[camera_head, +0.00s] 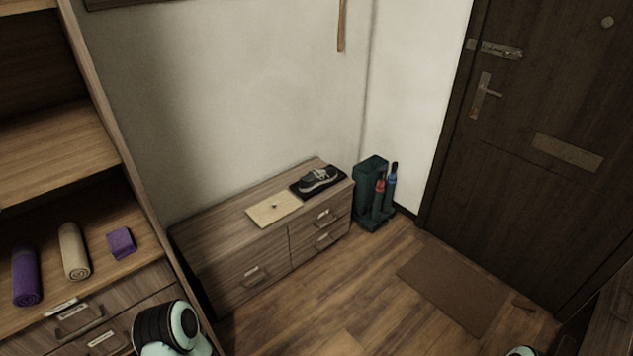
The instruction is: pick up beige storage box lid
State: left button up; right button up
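The beige storage box lid (265,211) lies flat on top of the low wooden cabinet, left of a shoe. It is a thin rectangle with a small dark knob or mark near its middle. Part of my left arm shows at the bottom left, well short of the lid, in front of the shelf unit. A small part of my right arm shows at the bottom edge on the right. Neither gripper's fingers are in view.
A shoe (319,178) rests on a dark tray (301,190) right of the lid. The low cabinet (226,244) stands against the wall. Rolled towels (74,251) lie on the left shelf. A green stand (368,186) and a doormat (452,290) are right. The floor between is clear.

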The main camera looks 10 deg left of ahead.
aim_at(270, 211)
jog(key=i+l, duration=0.1)
jog(key=i, duration=0.4)
jog(key=i+l, duration=0.15)
jog(key=i, duration=0.35)
jog(key=i+l+u, duration=0.1)
jog(key=i, duration=0.4)
jog(key=i+l+u, duration=0.1)
jog(key=u, duration=0.3)
jog(key=i+l+u, duration=0.15)
jog(key=i+u, duration=0.15)
jog(key=u, duration=0.15)
jog(key=i+l+u, duration=0.15)
jog(key=u, duration=0.25)
jog(key=i+l+u, duration=0.1)
jog(key=l+u, duration=0.3)
jog(key=i+l+u, duration=0.1)
jog(key=u, duration=0.35)
jog(key=l+u, duration=0.4)
jog(key=i+l+u, duration=0.5)
jog(key=l+u, duration=0.2)
